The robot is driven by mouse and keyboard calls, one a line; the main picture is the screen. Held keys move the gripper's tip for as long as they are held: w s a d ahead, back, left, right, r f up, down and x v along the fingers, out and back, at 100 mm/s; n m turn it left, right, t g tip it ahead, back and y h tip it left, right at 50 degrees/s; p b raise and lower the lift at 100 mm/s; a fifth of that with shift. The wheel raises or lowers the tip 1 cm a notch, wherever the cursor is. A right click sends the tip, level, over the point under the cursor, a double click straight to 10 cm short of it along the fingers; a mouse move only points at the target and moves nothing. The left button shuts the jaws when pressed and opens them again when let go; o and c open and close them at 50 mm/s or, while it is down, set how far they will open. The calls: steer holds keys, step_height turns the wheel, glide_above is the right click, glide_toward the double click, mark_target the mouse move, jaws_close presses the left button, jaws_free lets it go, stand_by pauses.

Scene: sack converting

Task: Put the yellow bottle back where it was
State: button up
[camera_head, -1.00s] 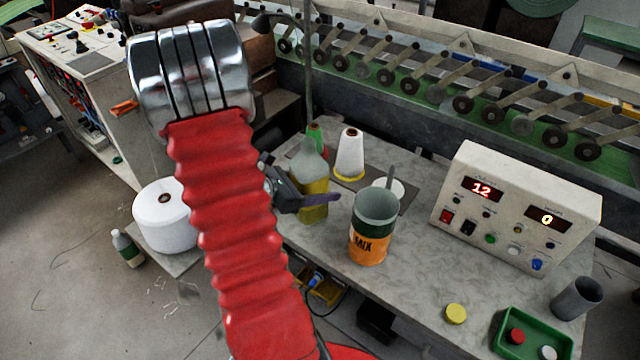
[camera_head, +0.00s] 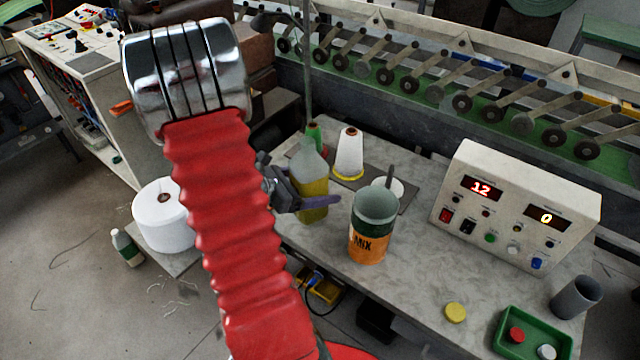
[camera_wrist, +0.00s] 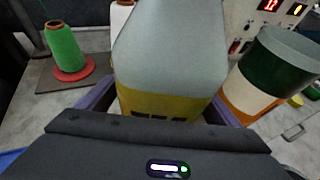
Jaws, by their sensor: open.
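The yellow bottle (camera_head: 312,188), with a greyish clear upper part and yellow below, stands upright on the grey table near its left end. In the wrist view the bottle (camera_wrist: 170,65) fills the middle, close in front of my gripper. My gripper (camera_head: 318,203) is at the bottle, one purple finger showing across its lower front. In the wrist view the purple fingers of my gripper (camera_wrist: 168,108) lie on either side of the bottle, open around it. The bottle's base is hidden in the wrist view. My red arm covers the area left of the bottle.
The MIX can (camera_head: 368,245) stands close right of the bottle. A green spool (camera_head: 314,133) and a white cone (camera_head: 349,155) stand behind it on a dark mat. A control box (camera_head: 515,215) is further right. The table's front middle is bare.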

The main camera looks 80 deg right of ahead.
steer(key=v, duration=1.1)
steer(key=shift+w, duration=0.2)
steer(key=shift+a, duration=0.1)
stand_by(0.4)
steer(key=w+a+r+m+t+y, duration=0.3)
steer(key=w+a+r+t, duration=0.1)
steer(key=a, duration=0.9)
steer(key=w+a+r+m+t+y, duration=0.3)
steer(key=w+a+r+t, duration=0.1)
steer(key=a, duration=1)
steer(key=w+a+r+m+t+y, duration=0.2)
steer(key=w+a+r+t, duration=0.3)
steer(key=a, duration=0.8)
steer(key=shift+a+r+m+t+y, duration=0.25)
steer(key=shift+m+t+y, duration=0.15)
steer(key=shift+t+y, duration=0.5)
